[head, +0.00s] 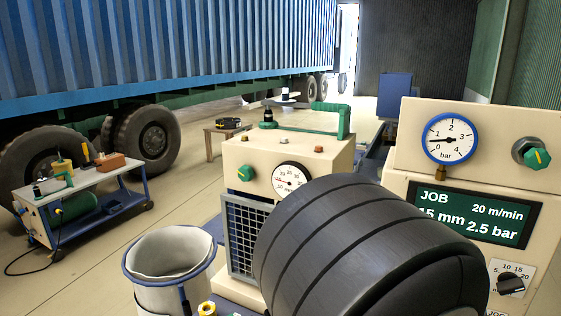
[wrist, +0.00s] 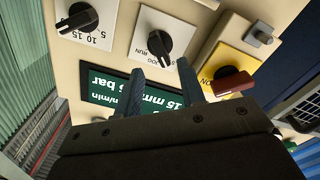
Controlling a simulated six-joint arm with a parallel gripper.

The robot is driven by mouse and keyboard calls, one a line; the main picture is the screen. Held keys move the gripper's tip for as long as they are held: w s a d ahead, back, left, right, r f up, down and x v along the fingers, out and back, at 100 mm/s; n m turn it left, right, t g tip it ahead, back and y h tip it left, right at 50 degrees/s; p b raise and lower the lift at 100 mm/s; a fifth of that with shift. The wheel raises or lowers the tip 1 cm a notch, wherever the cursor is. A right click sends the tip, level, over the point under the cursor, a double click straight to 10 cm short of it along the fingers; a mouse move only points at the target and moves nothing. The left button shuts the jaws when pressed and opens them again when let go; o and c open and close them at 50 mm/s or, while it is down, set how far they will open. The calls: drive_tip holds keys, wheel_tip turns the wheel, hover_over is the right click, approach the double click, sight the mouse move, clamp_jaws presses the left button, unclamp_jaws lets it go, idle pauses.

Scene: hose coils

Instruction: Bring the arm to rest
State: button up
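My gripper (wrist: 162,80) shows in the wrist view as two dark grey-blue fingers held apart, with nothing seen between them. Its fingertips are in front of the cream control panel, which appears upside down, and partly overlap the green display (wrist: 110,92). A black selector knob (wrist: 158,45) is just beyond the fingertips; I cannot tell whether they touch it. Another black knob (wrist: 77,20) with numbers is at the upper left. A red handle (wrist: 236,82) on a yellow plate is right of the fingers. My gripper is not distinguishable in the head view.
A large dark ribbed shape (head: 360,240) hides the head view's lower middle. The control panel (head: 395,190) stands at the right, with a blue-rimmed gauge (head: 449,139). A cream machine (head: 285,150), a lined bin (head: 168,262) and a tool cart (head: 85,195) stand leftward.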

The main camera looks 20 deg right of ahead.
drive_tip(key=s+a+n, duration=0.1)
drive_tip(key=s+a, duration=0.7)
drive_tip(key=shift+s+a, duration=0.35)
drive_tip(key=w+d+m, duration=0.1)
drive_tip(key=w+d, duration=1)
drive_tip(key=shift+w+d, duration=0.3)
drive_tip(key=shift+d, duration=0.05)
idle(0.3)
